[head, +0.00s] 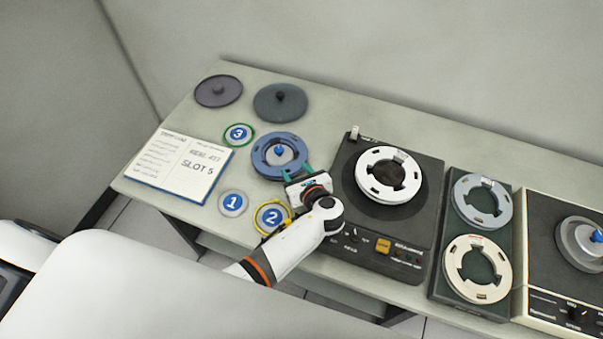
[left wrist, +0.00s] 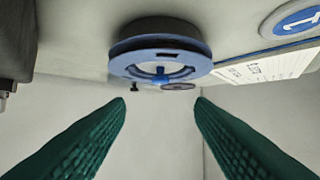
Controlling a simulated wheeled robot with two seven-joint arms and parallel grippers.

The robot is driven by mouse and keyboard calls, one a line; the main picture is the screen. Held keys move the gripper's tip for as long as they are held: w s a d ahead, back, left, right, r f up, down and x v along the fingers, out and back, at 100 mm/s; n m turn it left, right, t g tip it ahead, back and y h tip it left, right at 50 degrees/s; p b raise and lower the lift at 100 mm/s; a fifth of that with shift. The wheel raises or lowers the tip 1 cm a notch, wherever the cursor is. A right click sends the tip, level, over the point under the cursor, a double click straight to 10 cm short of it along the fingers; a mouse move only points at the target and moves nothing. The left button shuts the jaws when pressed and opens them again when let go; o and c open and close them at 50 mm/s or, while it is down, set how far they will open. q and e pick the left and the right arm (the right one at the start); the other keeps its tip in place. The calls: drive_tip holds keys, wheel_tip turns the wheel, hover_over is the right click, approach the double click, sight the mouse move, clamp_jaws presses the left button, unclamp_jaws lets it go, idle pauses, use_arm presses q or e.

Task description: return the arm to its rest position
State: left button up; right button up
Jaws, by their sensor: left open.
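My left arm reaches over the table from the bottom of the head view. Its left gripper (head: 296,170) is open, with green fingers apart and nothing held between them. The fingertips point at the near right edge of a blue reel (head: 264,158) that lies on the table. In the left wrist view, the blue reel (left wrist: 160,66) is beyond the open fingertips (left wrist: 160,103); I cannot tell whether they touch it. My right gripper is not in view.
A tape deck (head: 350,221) with a white reel (head: 367,181) stands just right of the gripper. Round markers 1 (head: 233,203), 2 (head: 272,216) and 3 (head: 239,134), an open booklet (head: 167,178) and dark discs (head: 218,91) lie left.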

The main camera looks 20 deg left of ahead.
use_arm(q)
drive_tip(key=s+a+f+n+g+h, duration=0.1)
drive_tip(key=s+a+n+g+h, duration=0.15)
drive_tip(key=s+n, duration=0.45)
drive_tip(key=s+a+n+g+h, duration=0.1)
drive_tip(key=s+a+n+g, duration=0.15)
drive_tip(key=s+n, duration=0.45)
drive_tip(key=s+d+r+n+g+h, duration=0.1)
drive_tip(key=s+d+r+n+h, duration=0.2)
drive_tip(key=s+r+n+h, duration=0.55)
drive_tip(key=s+f+n+g+y+b, duration=0.1)
drive_tip(key=s+f+b, duration=0.1)
drive_tip(key=f, duration=1.3)
drive_tip(key=s+f+n+g+y+b, duration=0.1)
drive_tip(key=s+f+n+b, duration=0.15)
drive_tip(key=f, duration=1.25)
drive_tip(key=s+a+f+b, duration=0.1)
drive_tip(key=s+f+b, duration=0.1)
drive_tip(key=s+f, duration=0.6)
drive_tip(key=s+a+f+m+b, duration=0.1)
drive_tip(key=s+a+f+b, duration=0.1)
drive_tip(key=s+f, duration=0.7)
wheel_tip(320, 180, down, 4)
drive_tip(key=shift+f+g+y+b, duration=0.15)
drive_tip(key=shift+g+y+b, duration=0.15)
drive_tip(key=shift+g, duration=0.1)
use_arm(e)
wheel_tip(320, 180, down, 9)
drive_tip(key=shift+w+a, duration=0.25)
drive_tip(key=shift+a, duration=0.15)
